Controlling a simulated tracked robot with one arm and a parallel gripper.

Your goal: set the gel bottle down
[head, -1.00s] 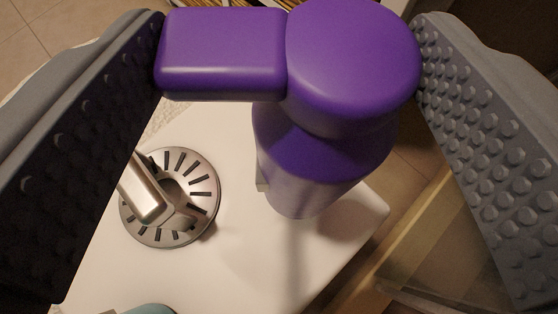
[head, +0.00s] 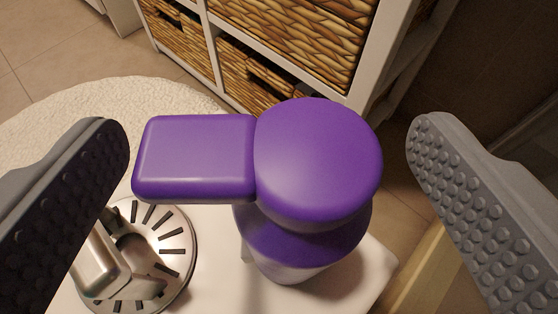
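The purple gel bottle (head: 318,160) stands upright on the white surface (head: 225,290), near its right corner. Its flat pump spout points left in the picture. My gripper (head: 270,150) is open, with one studded grey finger on each side of the bottle. Gaps show between both fingers and the bottle, and nothing is held. The bottle's lower body is mostly hidden under its pump head.
A round metal slotted piece with a metal block (head: 172,250) is left of the bottle, partly behind the left finger. A white shelf with wicker drawers (head: 290,45) stands beyond. A pale round rug (head: 60,130) lies on the tiled floor at left.

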